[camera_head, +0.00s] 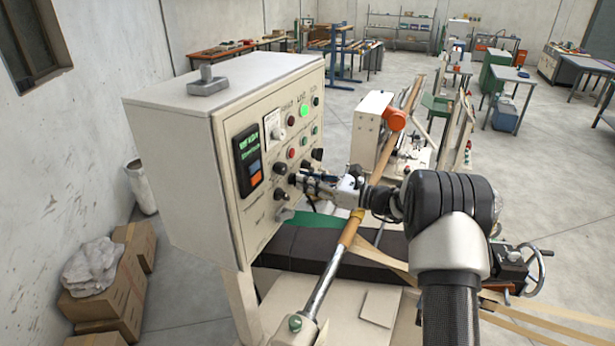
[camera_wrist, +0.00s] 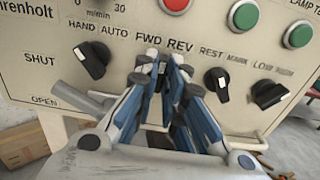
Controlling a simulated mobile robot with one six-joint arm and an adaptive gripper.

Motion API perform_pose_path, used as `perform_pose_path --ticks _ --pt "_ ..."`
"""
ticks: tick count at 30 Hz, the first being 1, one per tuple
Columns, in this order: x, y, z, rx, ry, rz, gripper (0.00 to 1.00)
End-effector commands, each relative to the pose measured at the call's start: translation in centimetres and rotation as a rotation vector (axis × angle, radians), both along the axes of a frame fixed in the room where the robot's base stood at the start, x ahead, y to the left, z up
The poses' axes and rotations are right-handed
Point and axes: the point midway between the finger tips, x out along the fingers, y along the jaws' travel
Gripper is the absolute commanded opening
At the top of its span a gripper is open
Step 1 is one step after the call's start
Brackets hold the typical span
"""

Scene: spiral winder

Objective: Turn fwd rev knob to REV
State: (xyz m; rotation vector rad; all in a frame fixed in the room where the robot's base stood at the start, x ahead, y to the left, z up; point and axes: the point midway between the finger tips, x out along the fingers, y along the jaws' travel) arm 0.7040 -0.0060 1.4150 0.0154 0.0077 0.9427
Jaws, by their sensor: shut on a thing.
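The FWD REV knob (camera_wrist: 162,69) is on the cream control panel, below the printed FWD and REV labels (camera_wrist: 165,43) in the wrist view. My gripper (camera_wrist: 161,66) is at the panel with its two blue-grey fingers closed on this knob. The fingers hide most of the knob, so I cannot tell which label its pointer faces. In the head view my gripper (camera_head: 300,180) reaches the panel face from the right. The knob itself is hidden there behind the fingers.
The HAND AUTO knob (camera_wrist: 90,61) is left of my gripper. The REST knob (camera_wrist: 216,85) and another black knob (camera_wrist: 268,95) are to the right. A silver lever (camera_wrist: 80,98) sticks out at lower left. A wooden-handled bar (camera_head: 334,262) slants below my arm.

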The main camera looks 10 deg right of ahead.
Motion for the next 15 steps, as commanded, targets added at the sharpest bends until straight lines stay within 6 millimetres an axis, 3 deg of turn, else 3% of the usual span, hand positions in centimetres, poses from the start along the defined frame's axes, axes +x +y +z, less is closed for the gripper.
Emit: perform_pose_path --ticks 15 --pt "0.16 -0.12 0.08 0.255 0.353 0.000 0.00"
